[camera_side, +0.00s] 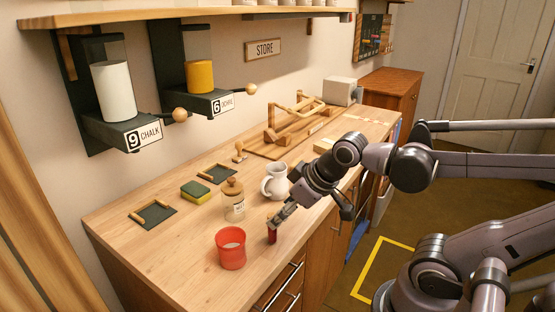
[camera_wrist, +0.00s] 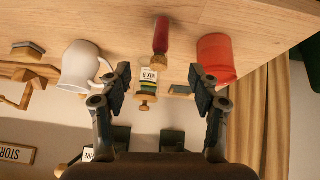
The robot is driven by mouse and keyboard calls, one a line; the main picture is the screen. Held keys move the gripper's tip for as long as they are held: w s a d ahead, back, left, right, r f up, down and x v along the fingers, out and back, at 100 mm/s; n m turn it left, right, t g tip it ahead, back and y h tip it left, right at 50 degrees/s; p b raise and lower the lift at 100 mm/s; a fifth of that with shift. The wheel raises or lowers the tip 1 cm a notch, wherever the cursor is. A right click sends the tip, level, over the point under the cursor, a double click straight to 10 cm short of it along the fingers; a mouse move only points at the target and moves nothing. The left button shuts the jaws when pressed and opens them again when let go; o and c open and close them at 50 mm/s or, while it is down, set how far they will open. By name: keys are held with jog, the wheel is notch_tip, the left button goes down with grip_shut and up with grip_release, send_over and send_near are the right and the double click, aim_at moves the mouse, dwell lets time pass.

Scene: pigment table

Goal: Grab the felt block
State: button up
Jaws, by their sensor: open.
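A pale wooden block (camera_side: 323,146) lies farther right, beyond the white jug. I cannot tell for sure which is the felt block. My gripper (camera_side: 279,221) is low near the counter's front edge, by a small upright dark red piece (camera_side: 272,236). In the wrist view my gripper (camera_wrist: 158,76) is open with nothing clearly held. The dark red piece (camera_wrist: 161,37) shows just beyond its fingertips; whether they touch it is unclear.
A red cup (camera_side: 231,250) stands left of the dark red piece, and a white jug (camera_side: 275,182) behind my gripper. Two dark trays (camera_side: 153,214) (camera_side: 217,173) lie near the wall. A wooden rack (camera_side: 290,125) is farther back. The counter's left front is clear.

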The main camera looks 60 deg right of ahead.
aim_at(297, 163)
jog(key=w+d+r+n+g+h, duration=0.1)
jog(key=w+d+n, duration=0.3)
jog(key=d, duration=0.2)
jog(key=w+d+r+n+g+h, duration=0.1)
jog(key=w+d+r+n, duration=0.1)
jog(key=w+d+n, duration=0.2)
jog(key=w+d+r+n+g+h, duration=0.1)
jog(key=w+d+n, duration=0.3)
jog(key=d, duration=0.5)
jog(key=shift+w+r+n+g, duration=0.2)
jog(key=shift+n+g, duration=0.4)
jog(key=shift+n, duration=0.6)
jog(key=w+d+f+n+g+h, duration=0.1)
jog(key=w+d+f+n+g, duration=0.1)
jog(key=d+n, duration=0.5)
jog(key=shift+m, duration=0.8)
jog(key=x, duration=0.3)
jog(key=d+x, duration=0.1)
jog(key=x, duration=0.7)
jog(key=shift+d+r, duration=0.3)
jog(key=shift+d, duration=0.05)
jog(key=c, duration=1.2)
